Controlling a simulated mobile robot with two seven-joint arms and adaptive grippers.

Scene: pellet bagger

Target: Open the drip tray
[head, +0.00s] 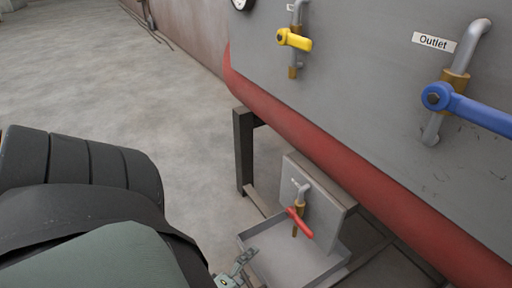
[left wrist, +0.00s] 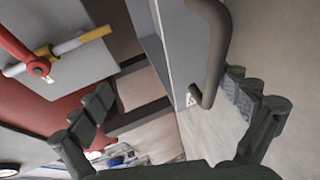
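The drip tray (head: 285,258) is a shallow grey metal tray below the red-handled valve (head: 299,222), low in the head view. In the left wrist view its grey wall (left wrist: 170,40) carries a dark curved bar handle (left wrist: 218,45). My left gripper (head: 240,266) is at the tray's near left edge in the head view, partly cut off by the frame. In the left wrist view, the left gripper (left wrist: 170,92) has its fingers spread wide, with the handle's lower end between them, closer to the right finger. I cannot tell whether they touch. My right gripper is not in view.
The grey tank (head: 370,110) with a red lower edge overhangs the tray from the right. It bears a yellow-handled valve (head: 294,40) and a blue-handled outlet valve (head: 465,105). A dark frame leg (head: 243,150) stands behind the tray. Concrete floor (head: 120,90) is clear at left.

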